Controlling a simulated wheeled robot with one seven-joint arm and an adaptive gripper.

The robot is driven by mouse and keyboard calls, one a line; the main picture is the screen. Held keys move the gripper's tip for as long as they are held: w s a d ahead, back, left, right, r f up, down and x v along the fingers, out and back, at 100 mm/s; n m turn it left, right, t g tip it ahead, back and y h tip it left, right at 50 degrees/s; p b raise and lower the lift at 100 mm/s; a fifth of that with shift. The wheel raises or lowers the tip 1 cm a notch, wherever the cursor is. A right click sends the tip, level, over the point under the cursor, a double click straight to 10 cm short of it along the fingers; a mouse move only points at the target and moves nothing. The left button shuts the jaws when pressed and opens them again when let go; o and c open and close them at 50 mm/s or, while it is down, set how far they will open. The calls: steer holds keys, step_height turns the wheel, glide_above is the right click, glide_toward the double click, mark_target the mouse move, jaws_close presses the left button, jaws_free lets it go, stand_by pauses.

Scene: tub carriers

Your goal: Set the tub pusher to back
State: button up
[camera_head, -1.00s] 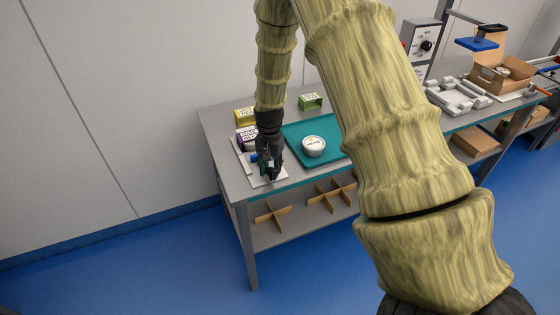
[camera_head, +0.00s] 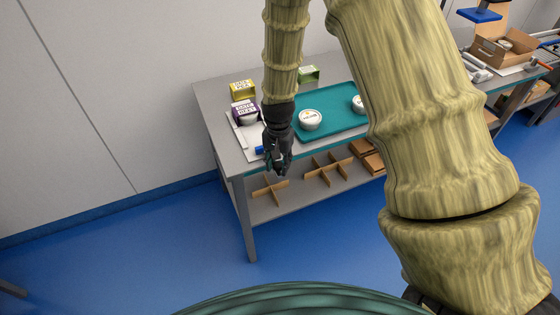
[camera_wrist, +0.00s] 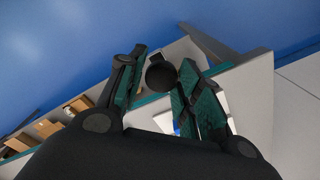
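The tub pusher shows only in part in the head view, as a small blue piece (camera_head: 260,149) on a pale plate (camera_head: 238,138) at the table's left front corner. My gripper (camera_head: 279,168) hangs beside it to the right, at the table's front edge, and hides some of the fixture. In the wrist view my gripper (camera_wrist: 163,85) has its teal-padded fingers apart. A dark round knob-like shape (camera_wrist: 160,73) shows between them; I cannot tell whether they touch it. A bit of blue (camera_wrist: 177,130) shows behind the right finger. The pusher's setting cannot be made out.
A purple box (camera_head: 244,111) stands at the plate's back end, with yellow (camera_head: 242,89) and green (camera_head: 309,74) boxes behind. A teal tray (camera_head: 335,122) holds white tubs (camera_head: 310,120). Cardboard dividers (camera_head: 325,170) lie on the shelf below. The floor in front is clear.

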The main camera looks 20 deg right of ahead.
steer(key=shift+o, duration=1.3)
steer(key=shift+s, duration=0.2)
steer(key=shift+w, duration=0.15)
steer(key=shift+r, duration=0.25)
step_height(320, 180, up, 12)
steer(key=shift+f, duration=0.2)
